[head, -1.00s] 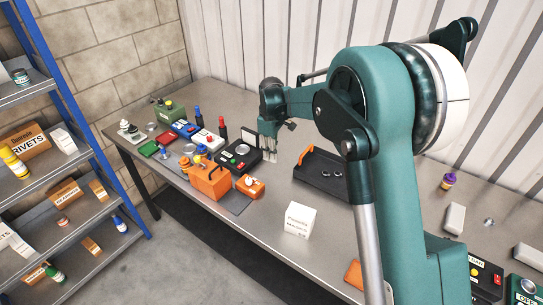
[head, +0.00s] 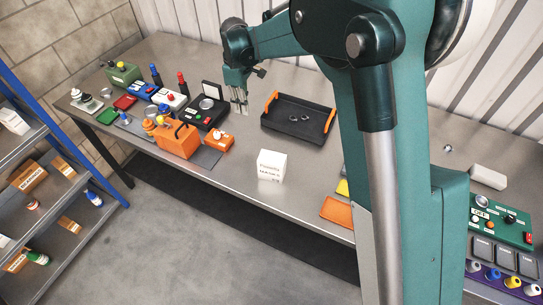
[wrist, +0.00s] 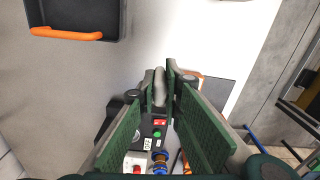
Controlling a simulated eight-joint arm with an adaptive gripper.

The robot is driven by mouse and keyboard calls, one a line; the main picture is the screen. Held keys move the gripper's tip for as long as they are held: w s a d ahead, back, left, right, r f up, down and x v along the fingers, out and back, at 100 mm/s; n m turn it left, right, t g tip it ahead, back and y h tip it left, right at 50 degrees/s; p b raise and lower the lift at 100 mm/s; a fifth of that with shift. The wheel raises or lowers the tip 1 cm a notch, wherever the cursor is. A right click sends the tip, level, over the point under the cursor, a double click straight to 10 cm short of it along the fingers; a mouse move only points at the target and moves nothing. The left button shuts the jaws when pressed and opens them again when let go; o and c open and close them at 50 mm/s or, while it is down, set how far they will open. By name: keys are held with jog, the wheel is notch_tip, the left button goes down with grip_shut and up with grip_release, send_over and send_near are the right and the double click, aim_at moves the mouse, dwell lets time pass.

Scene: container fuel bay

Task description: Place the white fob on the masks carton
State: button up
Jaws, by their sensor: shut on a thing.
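My gripper (head: 239,107) is over the bench just right of a black device. In the wrist view its fingers (wrist: 160,88) are close together at the tips, on a small pale thing that is mostly hidden; it appears to be the white fob. A white carton (head: 271,166) with dark print stands on the bench, nearer the front edge and to the right of my gripper; it looks like the masks carton, though its print is hard to read. Nothing shows on its top. The carton is apart from my gripper.
A black tray with orange handles (head: 299,121) lies right of my gripper. The black device (head: 209,112), an orange case (head: 177,141) and a small orange box (head: 219,140) crowd the left. Bare bench surrounds the carton. An orange pad (head: 338,211) lies near the front edge.

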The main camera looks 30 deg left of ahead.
jog(key=s+d+r, duration=0.4)
jog(key=s+d, duration=0.2)
jog(key=d, duration=0.3)
jog(key=s+d+r+m+p, duration=0.1)
jog(key=s+d+r, duration=0.3)
jog(key=s+d, duration=0.3)
jog(key=d, duration=0.3)
jog(key=shift+m, duration=0.3)
send_over(272, 158)
jog(key=shift+f, duration=2.9)
jog(key=shift+f, duration=0.1)
jog(key=shift+f+p, duration=0.3)
jog(key=shift+f, duration=1.65)
jog(key=shift+f, duration=0.2)
